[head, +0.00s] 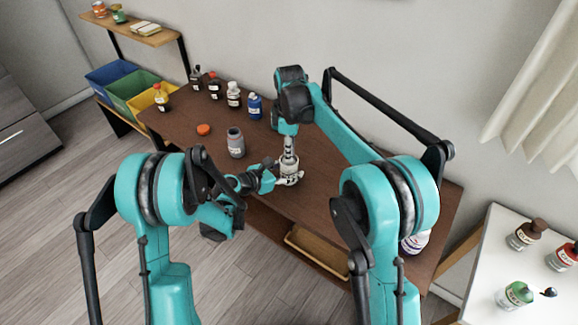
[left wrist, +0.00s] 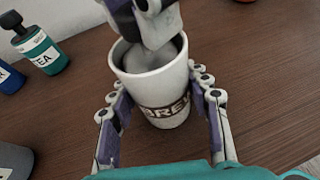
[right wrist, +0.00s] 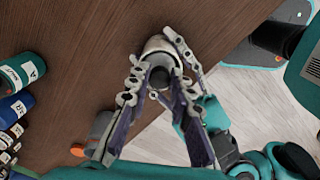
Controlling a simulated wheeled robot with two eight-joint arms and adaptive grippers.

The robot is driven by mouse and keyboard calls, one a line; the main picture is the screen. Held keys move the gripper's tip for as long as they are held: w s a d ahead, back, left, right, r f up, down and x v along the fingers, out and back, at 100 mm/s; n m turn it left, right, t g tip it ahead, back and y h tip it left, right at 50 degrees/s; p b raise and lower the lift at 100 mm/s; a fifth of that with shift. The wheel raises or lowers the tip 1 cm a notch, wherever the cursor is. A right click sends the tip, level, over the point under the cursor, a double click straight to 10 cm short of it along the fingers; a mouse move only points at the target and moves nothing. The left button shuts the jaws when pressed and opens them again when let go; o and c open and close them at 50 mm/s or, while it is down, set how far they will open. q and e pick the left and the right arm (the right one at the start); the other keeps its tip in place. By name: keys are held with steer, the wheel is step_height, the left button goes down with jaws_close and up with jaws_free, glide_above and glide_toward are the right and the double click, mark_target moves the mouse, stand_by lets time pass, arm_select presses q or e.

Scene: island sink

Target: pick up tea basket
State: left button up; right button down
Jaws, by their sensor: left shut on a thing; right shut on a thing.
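A white mug with dark "BREW" lettering (left wrist: 168,112) stands on the brown table (head: 185,130); it also shows in the head view (head: 291,178). My left gripper (left wrist: 158,88) is shut around the mug from both sides. My right gripper (head: 289,150) comes down from above, its fingertips at the mug's mouth, shut on a small greyish thing that looks like the tea basket (left wrist: 172,50). The basket is mostly hidden by the fingers and the mug wall. The mug and the right fingertips also show in the right wrist view.
A grey jar (head: 236,144) and an orange lid (head: 204,129) are left of the mug. Several bottles, including a blue one (head: 255,106), line the table's back edge. A white table (head: 470,290) with jars is at right. Coloured bins (head: 128,88) are at far left.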

steer(key=shift+r, duration=0.1)
step_height(320, 180, up, 18)
stand_by(1.2)
stand_by(0.3)
arm_select(q)
steer(key=o, duration=1.3)
steer(key=shift+o, duration=0.2)
